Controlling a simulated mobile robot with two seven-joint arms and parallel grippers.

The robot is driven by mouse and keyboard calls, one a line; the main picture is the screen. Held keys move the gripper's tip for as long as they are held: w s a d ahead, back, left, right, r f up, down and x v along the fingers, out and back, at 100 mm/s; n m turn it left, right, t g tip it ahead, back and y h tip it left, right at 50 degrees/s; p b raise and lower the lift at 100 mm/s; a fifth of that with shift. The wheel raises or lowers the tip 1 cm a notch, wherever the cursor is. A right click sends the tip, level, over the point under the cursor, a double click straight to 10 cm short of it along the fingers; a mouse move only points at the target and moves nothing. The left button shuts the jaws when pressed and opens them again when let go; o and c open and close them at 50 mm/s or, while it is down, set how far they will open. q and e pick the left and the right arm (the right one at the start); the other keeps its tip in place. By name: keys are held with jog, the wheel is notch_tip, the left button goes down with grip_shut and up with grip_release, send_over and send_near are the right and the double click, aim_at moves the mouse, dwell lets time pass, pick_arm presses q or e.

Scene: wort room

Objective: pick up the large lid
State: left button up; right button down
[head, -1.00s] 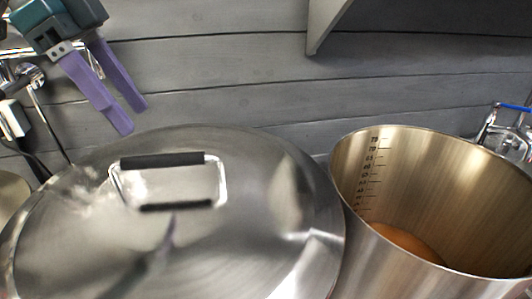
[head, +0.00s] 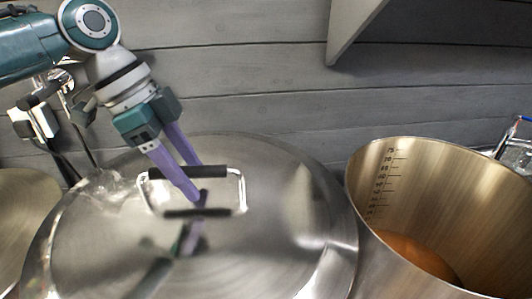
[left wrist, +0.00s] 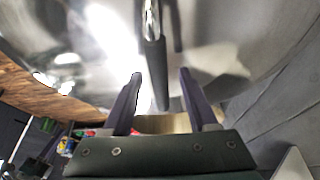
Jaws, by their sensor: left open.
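The large lid (head: 290,215) is a shiny steel disc covering a wide pot in the middle of the head view. Its wire handle (head: 192,172) has a black grip and stands near the lid's middle, with its reflection below. My left gripper (head: 198,180) is open, its two purple fingers pointing down at the handle. In the left wrist view the handle's black grip (left wrist: 155,70) lies ahead, roughly between the open fingers (left wrist: 158,75). I cannot tell whether the fingers touch the handle.
An open steel pot (head: 440,190) with measuring marks and orange-brown liquid stands close on the right. Another metal vessel (head: 22,215) is at the left edge. A grey plank wall (head: 250,70) stands behind, with a tap and cable at the left.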

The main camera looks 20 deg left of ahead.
pick_arm(q)
jog(key=shift+f, duration=0.25)
dwell(0.3)
jog(key=shift+c, duration=0.4)
grip_shut()
jog(key=shift+r, duration=0.15)
dwell(0.3)
